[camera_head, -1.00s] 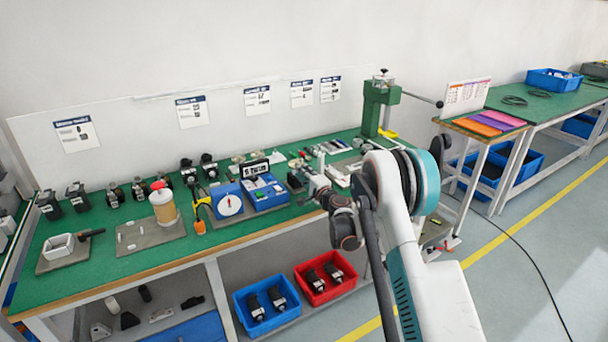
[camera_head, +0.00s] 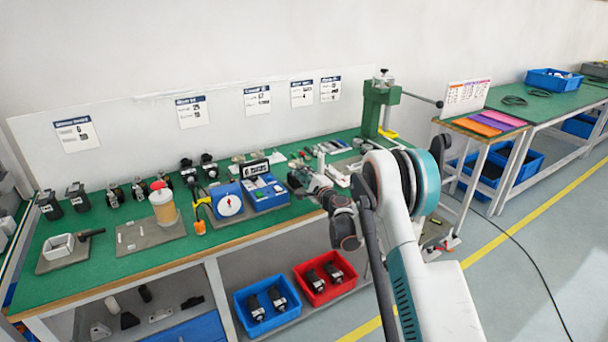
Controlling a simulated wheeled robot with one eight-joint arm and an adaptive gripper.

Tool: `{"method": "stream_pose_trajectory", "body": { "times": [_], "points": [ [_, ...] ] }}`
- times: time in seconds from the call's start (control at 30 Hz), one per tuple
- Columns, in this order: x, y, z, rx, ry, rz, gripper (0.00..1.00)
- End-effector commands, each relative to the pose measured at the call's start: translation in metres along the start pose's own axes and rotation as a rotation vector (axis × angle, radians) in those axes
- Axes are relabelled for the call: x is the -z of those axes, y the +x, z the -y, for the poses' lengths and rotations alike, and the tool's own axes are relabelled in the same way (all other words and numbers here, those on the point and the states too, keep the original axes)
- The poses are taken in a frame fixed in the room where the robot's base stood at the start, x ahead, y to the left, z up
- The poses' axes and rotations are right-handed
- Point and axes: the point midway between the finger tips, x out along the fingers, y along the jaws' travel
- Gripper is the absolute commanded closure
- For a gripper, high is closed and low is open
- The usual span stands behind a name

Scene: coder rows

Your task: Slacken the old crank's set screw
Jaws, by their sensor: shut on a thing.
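My gripper (camera_head: 302,180) is at the front of the green bench, right of the blue tray, at the end of my bent arm. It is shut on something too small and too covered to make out. The old crank and its set screw cannot be told apart in this view; my wrist and arm cover part of that bench area. Several dark coder units (camera_head: 112,193) stand in a row at the back left of the bench (camera_head: 95,262).
A blue tray (camera_head: 268,203) and a blue dial gauge (camera_head: 230,204) stand left of my gripper. A green press (camera_head: 376,110) stands behind my arm. A blue bin (camera_head: 245,322) and a red bin (camera_head: 318,297) sit on the lower shelf. Floor at the right is open, crossed by a cable.

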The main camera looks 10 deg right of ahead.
Motion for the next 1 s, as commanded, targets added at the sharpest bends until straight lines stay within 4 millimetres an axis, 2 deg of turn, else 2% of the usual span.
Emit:
{"method": "stream_pose_trajectory", "body": {
  "times": [0.1,0.13,0.2,0.53,0.63,0.77,1.0],
  "points": [
    [0.000,-0.001,-0.001,-0.001,-0.001,0.001,1.00],
    [0.000,-0.001,-0.001,-0.001,-0.001,0.001,0.78],
    [0.000,-0.001,-0.001,-0.001,-0.001,0.001,0.62],
    [0.000,-0.001,0.000,0.000,-0.001,0.000,0.62],
    [0.000,-0.006,0.000,0.000,-0.001,0.000,0.62],
    [0.001,-0.024,0.000,0.000,-0.001,-0.002,0.62],
    [0.001,-0.074,0.000,0.000,-0.001,-0.002,0.62]
  ]
}}
